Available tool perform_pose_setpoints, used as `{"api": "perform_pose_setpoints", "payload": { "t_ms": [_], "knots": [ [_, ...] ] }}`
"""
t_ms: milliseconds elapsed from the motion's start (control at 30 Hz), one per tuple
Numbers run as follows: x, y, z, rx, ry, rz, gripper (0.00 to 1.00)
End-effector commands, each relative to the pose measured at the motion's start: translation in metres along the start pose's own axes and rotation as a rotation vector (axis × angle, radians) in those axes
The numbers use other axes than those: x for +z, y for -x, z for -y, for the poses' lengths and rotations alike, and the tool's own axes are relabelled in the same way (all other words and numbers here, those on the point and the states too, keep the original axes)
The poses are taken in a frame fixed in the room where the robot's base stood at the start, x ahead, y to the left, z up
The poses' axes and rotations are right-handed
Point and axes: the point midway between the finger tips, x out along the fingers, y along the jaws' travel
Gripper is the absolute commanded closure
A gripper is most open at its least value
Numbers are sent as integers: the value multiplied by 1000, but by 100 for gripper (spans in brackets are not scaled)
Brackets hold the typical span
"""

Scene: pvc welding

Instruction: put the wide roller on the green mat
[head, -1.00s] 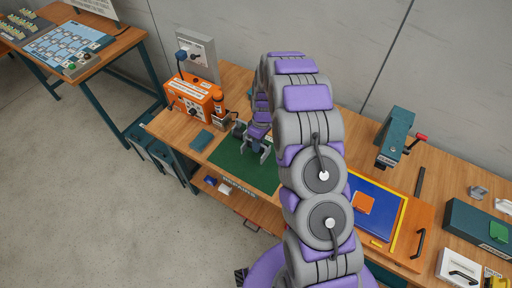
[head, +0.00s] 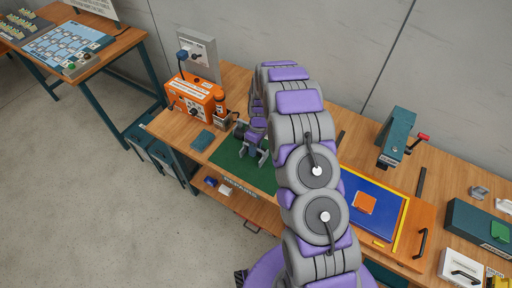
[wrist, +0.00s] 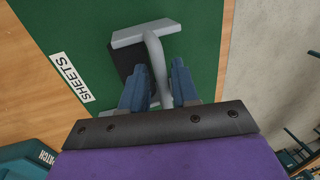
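The wide roller (wrist: 146,33) shows in the wrist view as a light grey bar with a curved grey stem, over the green mat (wrist: 200,30). A dark patch beside it may be its shadow or part of it. My gripper (wrist: 160,75) has its two blue fingers on either side of the stem. A gap shows at the right finger, so it looks open; contact on the left is unclear. In the head view my gripper (head: 254,140) is low over the green mat (head: 228,161). My arm hides the mat's right part.
A blue board with yellow edging (head: 385,208) lies right of my arm. A white label (wrist: 71,77) reads SHEETS.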

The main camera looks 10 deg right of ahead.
Motion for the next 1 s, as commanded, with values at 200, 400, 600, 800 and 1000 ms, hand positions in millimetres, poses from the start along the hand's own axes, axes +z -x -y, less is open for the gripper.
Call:
{"api": "perform_pose_setpoints", "payload": {
  "t_ms": [200,400,600,800,1000],
  "knots": [
    [1,0,-1,-1,0,-1,58],
    [1,0,-2,-2,0,-1,58],
    [1,5,-1,-1,-1,0,58],
    [0,29,-1,3,-1,-4,58],
    [0,70,-2,5,-1,-5,58]
  ]
}}
